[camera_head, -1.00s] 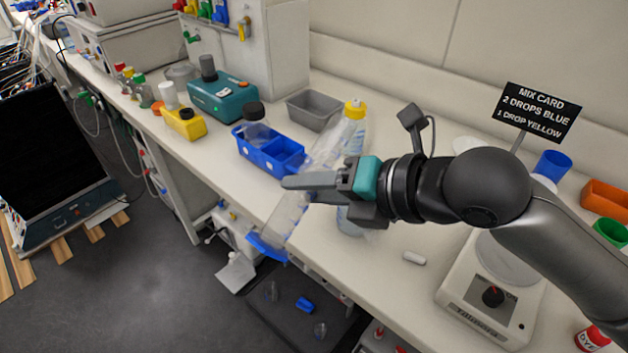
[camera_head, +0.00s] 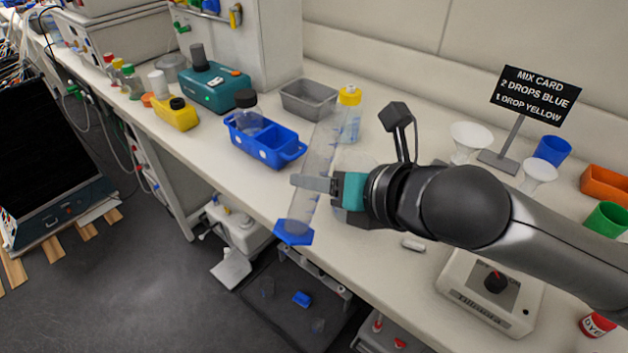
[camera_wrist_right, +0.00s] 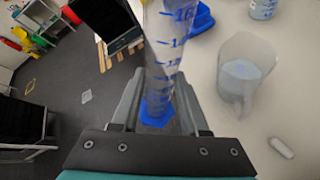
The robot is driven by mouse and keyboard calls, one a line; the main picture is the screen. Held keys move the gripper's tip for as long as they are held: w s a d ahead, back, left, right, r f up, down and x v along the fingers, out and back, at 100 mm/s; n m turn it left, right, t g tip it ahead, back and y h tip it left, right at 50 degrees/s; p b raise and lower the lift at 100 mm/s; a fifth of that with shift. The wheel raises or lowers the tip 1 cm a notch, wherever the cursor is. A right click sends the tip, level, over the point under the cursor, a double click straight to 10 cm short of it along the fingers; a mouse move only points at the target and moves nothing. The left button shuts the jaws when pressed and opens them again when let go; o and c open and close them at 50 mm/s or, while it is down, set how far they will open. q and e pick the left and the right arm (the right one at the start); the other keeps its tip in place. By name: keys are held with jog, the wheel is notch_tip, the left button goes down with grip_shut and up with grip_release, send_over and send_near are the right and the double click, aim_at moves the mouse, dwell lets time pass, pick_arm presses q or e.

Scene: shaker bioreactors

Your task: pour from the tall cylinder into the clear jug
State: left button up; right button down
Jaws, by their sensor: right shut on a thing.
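The tall clear cylinder (camera_head: 322,148) with a blue hexagonal base (camera_head: 293,233) leans a little, its top to the right. My right gripper (camera_head: 318,184) is shut on it at its lower half, by the front edge of the bench. In the right wrist view the cylinder (camera_wrist_right: 168,50) stands between the fingers (camera_wrist_right: 158,100), with blue graduation marks. The clear jug (camera_wrist_right: 245,65) stands on the bench beside it, with pale bluish contents low inside. In the head view the jug is mostly hidden behind my gripper and cylinder. My left gripper is out of view.
A yellow-capped bottle (camera_head: 349,115) stands behind the cylinder. A blue two-part caddy (camera_head: 285,155) and a grey tray (camera_head: 310,98) are to the left. A small white bar (camera_head: 413,244) lies in front of my arm, near the stirrer plate (camera_head: 470,295).

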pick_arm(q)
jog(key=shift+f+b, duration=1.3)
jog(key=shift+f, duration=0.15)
pick_arm(e)
jog(key=shift+w+d+f+n+t+h, duration=0.25)
jog(key=shift+w+d+f+n+t, duration=0.2)
jog(key=shift+w+n+t, duration=0.15)
jog(key=shift+w+d+f+n+t+h, duration=0.2)
jog(key=shift+w+d+f+n+t, duration=0.2)
jog(key=shift+w+d+n, duration=0.2)
jog(key=shift+w+d+f+n+t+h, duration=0.25)
jog(key=shift+w+d+f+n+t, duration=0.2)
jog(key=shift+w, duration=0.25)
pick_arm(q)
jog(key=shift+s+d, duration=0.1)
pick_arm(e)
jog(key=shift+s+a, duration=0.1)
